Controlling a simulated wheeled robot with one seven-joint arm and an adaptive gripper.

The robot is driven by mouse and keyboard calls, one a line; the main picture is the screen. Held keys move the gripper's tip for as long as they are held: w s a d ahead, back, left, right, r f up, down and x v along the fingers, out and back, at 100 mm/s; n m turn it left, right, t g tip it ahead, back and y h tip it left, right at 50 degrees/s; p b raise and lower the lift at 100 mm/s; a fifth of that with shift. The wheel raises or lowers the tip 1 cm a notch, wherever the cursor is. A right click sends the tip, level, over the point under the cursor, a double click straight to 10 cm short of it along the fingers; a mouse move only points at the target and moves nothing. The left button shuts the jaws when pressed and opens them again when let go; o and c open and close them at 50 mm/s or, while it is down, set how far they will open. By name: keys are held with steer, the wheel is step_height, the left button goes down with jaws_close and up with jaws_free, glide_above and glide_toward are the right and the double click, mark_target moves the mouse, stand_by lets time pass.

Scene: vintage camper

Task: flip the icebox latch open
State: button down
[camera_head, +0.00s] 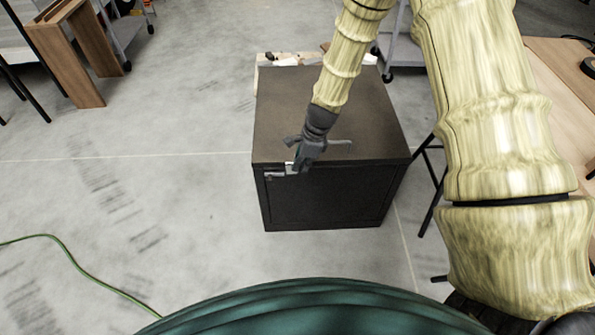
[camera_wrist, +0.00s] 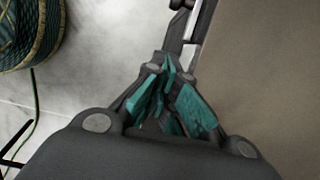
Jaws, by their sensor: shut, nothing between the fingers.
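The icebox (camera_head: 330,120) is a dark box with a flat brown top, standing on the floor in the middle of the head view. Its brown surface (camera_wrist: 270,70) fills the right of the wrist view. The small metal latch (camera_head: 275,174) is at the upper left of the front face, partly hidden by my gripper (camera_head: 298,168). My gripper is at the front top edge, just right of the latch. In the wrist view its teal-padded fingers (camera_wrist: 168,66) are shut and empty. A dark bar with a light metal piece, apparently the latch (camera_wrist: 178,25), is just beyond the tips; I cannot tell whether they touch.
A wooden stool or bench (camera_head: 75,50) stands at the back left. A wooden table (camera_head: 560,75) is at the right, partly behind my arm. A green cable (camera_head: 75,260) lies on the floor at lower left. The floor left of the icebox is mostly clear.

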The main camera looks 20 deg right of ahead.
steer(key=shift+v, duration=0.85)
steer(key=shift+s+f, duration=0.1)
steer(key=s+d+f+n+h, duration=0.1)
steer(key=s+f+n, duration=0.4)
steer(key=s, duration=0.4)
steer(key=s+d+f+n+g+h, duration=0.1)
steer(key=s+f+n, duration=0.35)
steer(key=s, duration=0.45)
steer(key=s+f+n+h, duration=0.1)
steer(key=s+f+n, duration=0.35)
steer(key=s, duration=0.35)
steer(key=s+a+n, duration=0.1)
steer(key=s+n, duration=0.6)
steer(key=s, duration=0.4)
step_height(320, 180, up, 15)
steer(key=p, duration=1.5)
steer(key=shift+w, duration=0.2)
steer(key=c, duration=2.2)
jaws_free()
steer(key=shift+a, duration=0.1)
